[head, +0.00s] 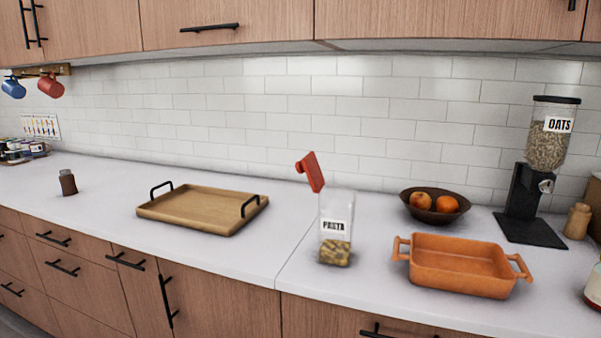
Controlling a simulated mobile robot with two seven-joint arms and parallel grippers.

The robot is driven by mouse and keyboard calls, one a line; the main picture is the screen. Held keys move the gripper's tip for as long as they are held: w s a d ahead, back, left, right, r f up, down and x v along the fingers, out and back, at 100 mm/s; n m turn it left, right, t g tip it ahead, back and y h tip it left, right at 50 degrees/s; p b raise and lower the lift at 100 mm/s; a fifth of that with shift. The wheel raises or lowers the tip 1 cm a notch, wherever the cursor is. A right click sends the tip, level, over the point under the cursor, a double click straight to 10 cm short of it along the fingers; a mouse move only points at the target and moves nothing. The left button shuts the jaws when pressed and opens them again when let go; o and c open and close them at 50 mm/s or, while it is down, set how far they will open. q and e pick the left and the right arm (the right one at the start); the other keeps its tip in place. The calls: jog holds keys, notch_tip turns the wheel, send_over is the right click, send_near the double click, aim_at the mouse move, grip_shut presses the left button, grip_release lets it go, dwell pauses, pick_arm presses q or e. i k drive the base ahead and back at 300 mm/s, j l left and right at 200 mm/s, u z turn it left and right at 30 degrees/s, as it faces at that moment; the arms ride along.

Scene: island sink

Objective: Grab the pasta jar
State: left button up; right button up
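The pasta jar (337,240) stands upright on the white counter, right of the middle in the head view. It is clear, with a white label reading PASTA and some yellowish-brown pasta at the bottom. A red lid-like piece (312,171) shows tilted at the jar's upper left; it looks like an open lid, but I cannot tell how it joins the jar. Neither of my grippers is in view, and nothing is touching the jar.
An orange baking dish (459,268) stands close right of the jar. A bowl with oranges (434,217) is behind it, and an oats dispenser (538,190) is further right. A wooden tray (200,222) lies to the left. The counter (285,234) between tray and jar is clear.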

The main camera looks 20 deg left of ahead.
aim_at(337, 205)
jog(key=j+z, duration=0.1)
jog(key=j, duration=0.45)
jog(key=k+j+z, duration=0.1)
jog(key=j, duration=0.45)
jog(key=j+z, duration=0.15)
jog(key=j, duration=0.4)
jog(key=k+j+z, duration=0.1)
jog(key=j, duration=0.45)
